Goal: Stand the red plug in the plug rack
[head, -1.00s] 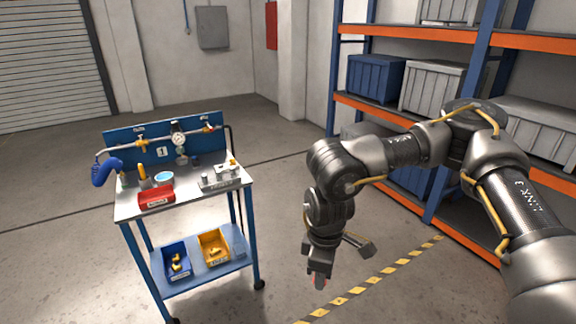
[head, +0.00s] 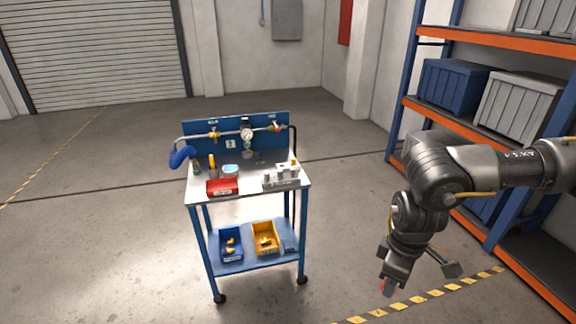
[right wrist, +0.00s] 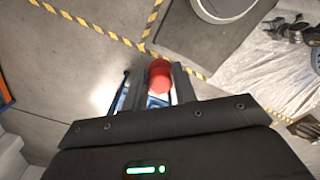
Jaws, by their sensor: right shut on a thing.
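My right gripper (head: 392,284) is shut on the red plug, held over the floor to the right of the cart, well apart from it. Only a small bit of the red plug (head: 383,287) shows in the head view. In the right wrist view the red plug (right wrist: 160,76) sits between the two fingers. The plug rack looks to be the grey block (head: 281,182) at the right front of the cart's top, with light upright pieces and a yellow-topped one on it. Its slots are too small to make out. My left gripper is not in view.
Blue-and-orange shelving (head: 398,120) is at right. Floor around the cart is clear.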

